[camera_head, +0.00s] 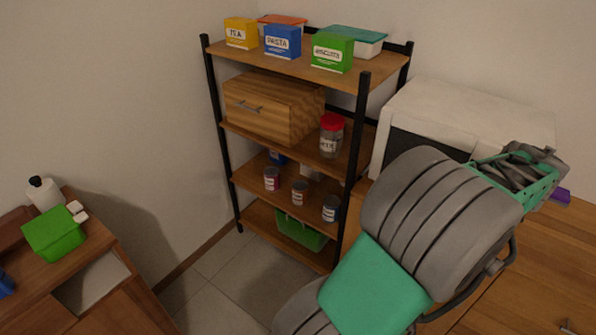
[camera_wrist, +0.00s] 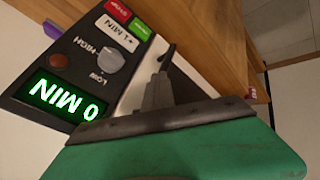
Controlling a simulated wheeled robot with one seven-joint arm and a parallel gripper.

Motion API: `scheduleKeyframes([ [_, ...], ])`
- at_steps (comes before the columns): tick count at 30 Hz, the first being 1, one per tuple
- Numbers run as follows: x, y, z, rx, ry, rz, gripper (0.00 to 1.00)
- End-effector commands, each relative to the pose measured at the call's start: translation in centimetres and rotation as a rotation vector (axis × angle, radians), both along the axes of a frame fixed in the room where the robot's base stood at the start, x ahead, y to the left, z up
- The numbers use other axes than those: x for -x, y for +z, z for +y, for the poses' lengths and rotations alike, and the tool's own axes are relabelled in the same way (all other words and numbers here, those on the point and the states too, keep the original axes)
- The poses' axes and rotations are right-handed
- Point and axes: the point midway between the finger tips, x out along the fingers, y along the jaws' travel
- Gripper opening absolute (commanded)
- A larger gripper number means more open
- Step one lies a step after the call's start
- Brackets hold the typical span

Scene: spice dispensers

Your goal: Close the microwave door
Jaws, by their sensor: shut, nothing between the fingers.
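The white microwave (camera_head: 485,105) stands on the wooden counter at the right in the head view. Part of its front, with a dark window (camera_head: 412,146), shows left of my arm; my arm hides the rest. I cannot tell how far the door stands open. In the wrist view its black control panel (camera_wrist: 60,62) appears upside down, with a grey dial, coloured buttons and a green "0 MIN" display. My gripper (camera_wrist: 162,75) is shut and empty, close beside the panel's edge and a pale strip there. I cannot tell whether it touches. In the head view its fingertips are hidden.
A black-framed shelf (camera_head: 295,70) with boxes, jars and a wooden bread box stands left of the microwave. A purple object (camera_head: 560,195) lies on the counter (camera_head: 550,250) right of my arm. A wooden cabinet with a green box (camera_head: 55,235) is at far left.

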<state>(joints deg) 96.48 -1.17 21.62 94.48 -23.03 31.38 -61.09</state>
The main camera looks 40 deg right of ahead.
Motion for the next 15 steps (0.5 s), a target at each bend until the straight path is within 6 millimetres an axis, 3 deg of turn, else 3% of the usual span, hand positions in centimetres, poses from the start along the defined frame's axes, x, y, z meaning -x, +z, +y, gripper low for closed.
scheduleKeyframes([
  [1, -0.8, 0.2, -0.2, 0.012, 0.018, -0.007, 0.0],
  [8, -0.9, 0.1, 0.8, 0.015, 0.021, -0.007, 0.0],
  [13, -0.4, 0.0, 4.5, 0.015, 0.017, -0.006, 0.0],
  [15, 0.6, 2.2, 5.3, 0.019, 0.013, -0.005, 0.0],
])
